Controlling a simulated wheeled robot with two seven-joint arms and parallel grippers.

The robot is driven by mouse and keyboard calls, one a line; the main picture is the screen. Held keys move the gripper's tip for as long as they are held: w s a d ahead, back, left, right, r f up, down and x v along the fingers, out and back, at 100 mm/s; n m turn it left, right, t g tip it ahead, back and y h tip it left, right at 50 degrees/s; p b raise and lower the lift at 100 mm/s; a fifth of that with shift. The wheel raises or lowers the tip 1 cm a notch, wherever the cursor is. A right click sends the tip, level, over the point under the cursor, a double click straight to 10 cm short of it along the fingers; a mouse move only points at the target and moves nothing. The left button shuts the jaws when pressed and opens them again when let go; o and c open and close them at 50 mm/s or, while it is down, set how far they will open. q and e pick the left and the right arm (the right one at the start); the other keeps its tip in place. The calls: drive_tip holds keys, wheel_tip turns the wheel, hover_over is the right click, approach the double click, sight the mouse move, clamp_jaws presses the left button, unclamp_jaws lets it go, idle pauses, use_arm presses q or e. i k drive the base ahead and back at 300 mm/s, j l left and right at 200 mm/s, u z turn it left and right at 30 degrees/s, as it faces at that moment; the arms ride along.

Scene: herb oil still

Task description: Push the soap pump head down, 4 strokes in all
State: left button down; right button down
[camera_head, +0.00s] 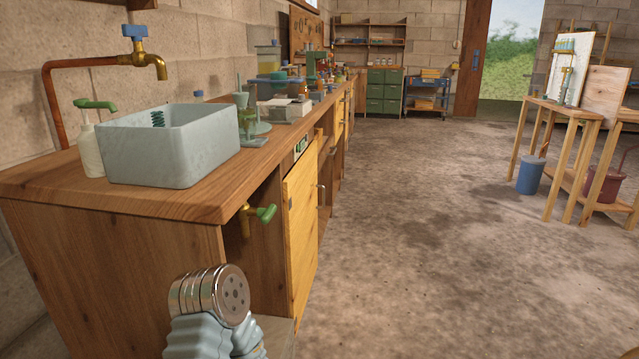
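The soap pump is a pale bottle (90,152) with a green pump head (96,104) on top. It stands upright at the left of the wooden counter, beside the left wall of the basin. The head's spout reaches to the right, toward the basin. A dark green coil shows at the basin's inner wall.
The grey basin (185,158) stands on the counter (60,182), under a brass tap (150,62) with a blue handle. A green-handled valve (262,213) juts from the counter's front. A yellow cupboard door (301,236) stands beyond. The floor (410,220) to the right is clear.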

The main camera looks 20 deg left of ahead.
sight(84, 104)
drive_tip(key=k+j+u, duration=0.45)
drive_tip(key=j, duration=0.15)
drive_tip(key=k+j+u, duration=0.25)
drive_tip(key=j+u, duration=0.2)
drive_tip(key=j, duration=0.25)
drive_tip(key=k, duration=0.05)
